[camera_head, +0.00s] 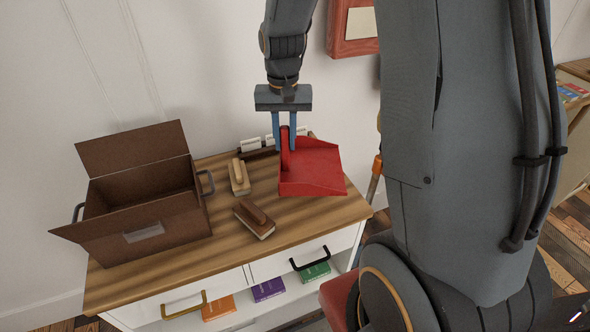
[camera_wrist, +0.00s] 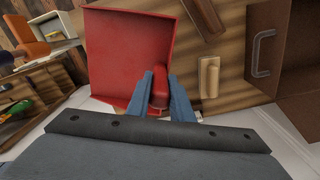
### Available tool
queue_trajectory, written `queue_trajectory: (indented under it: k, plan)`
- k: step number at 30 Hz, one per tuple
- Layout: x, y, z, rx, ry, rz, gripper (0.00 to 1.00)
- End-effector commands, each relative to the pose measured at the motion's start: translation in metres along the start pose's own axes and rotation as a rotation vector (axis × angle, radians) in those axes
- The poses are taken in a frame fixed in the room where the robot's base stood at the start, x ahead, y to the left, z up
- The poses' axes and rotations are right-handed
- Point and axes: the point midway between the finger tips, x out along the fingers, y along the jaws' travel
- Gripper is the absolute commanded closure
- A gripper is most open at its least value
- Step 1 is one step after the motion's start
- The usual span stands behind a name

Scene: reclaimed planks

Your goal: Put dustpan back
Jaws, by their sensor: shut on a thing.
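The red dustpan (camera_head: 313,169) is at the back right of the wooden cabinet top (camera_head: 235,240), its pan toward the right. Whether it rests on the top or hangs just above it I cannot tell. My gripper (camera_head: 285,148) points down, with its two blue fingers on either side of the dustpan's red handle. In the wrist view, my gripper (camera_wrist: 163,90) is shut on the handle, and the dustpan's pan (camera_wrist: 125,50) spreads out to the upper left.
An open brown box (camera_head: 150,222) stands on the left of the top. Two brushes, one light (camera_head: 239,177) and one dark (camera_head: 254,218), lie between box and dustpan. A small card holder (camera_head: 257,150) is behind. The front right of the top is clear.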

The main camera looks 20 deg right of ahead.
Motion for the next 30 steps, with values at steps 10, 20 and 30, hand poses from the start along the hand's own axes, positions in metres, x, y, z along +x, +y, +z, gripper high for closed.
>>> queue_trajectory:
  k: [10,20,30]
  plan:
    - [0.04,0.001,0.001,0.001,-0.002,0.001,1.0]
    - [0.077,0.0,0.002,-0.001,-0.003,0.001,1.0]
    - [0.081,0.0,0.001,-0.001,0.0,0.0,1.0]
